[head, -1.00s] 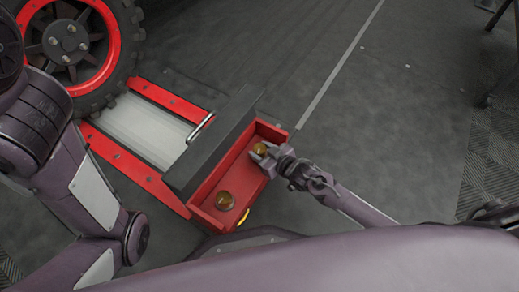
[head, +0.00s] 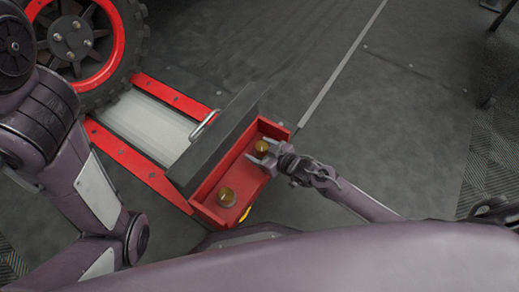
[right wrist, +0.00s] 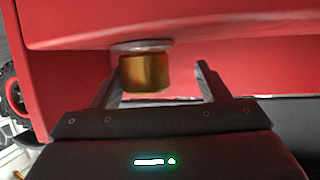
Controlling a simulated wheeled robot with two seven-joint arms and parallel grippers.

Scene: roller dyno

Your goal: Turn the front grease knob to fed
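Two brass knobs sit in the red tray-like housing (head: 207,199) at the end of the roller unit. The far knob (head: 262,147) is by my right gripper (head: 261,154); the near knob (head: 227,196) stands free of it. In the right wrist view the far knob (right wrist: 146,72) shows between the open fingers of my right gripper (right wrist: 158,82), closer to the left finger, with a clear gap to the right one. I cannot read any marks for the knob's setting. My left arm shows at the left, but its gripper is out of view.
A black cover (head: 217,143) with a metal handle (head: 204,125) stands along the left side of the housing. A tyre with a red rim (head: 85,45) is at the upper left beside the rollers (head: 145,125). The grey floor (head: 400,130) to the right is clear.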

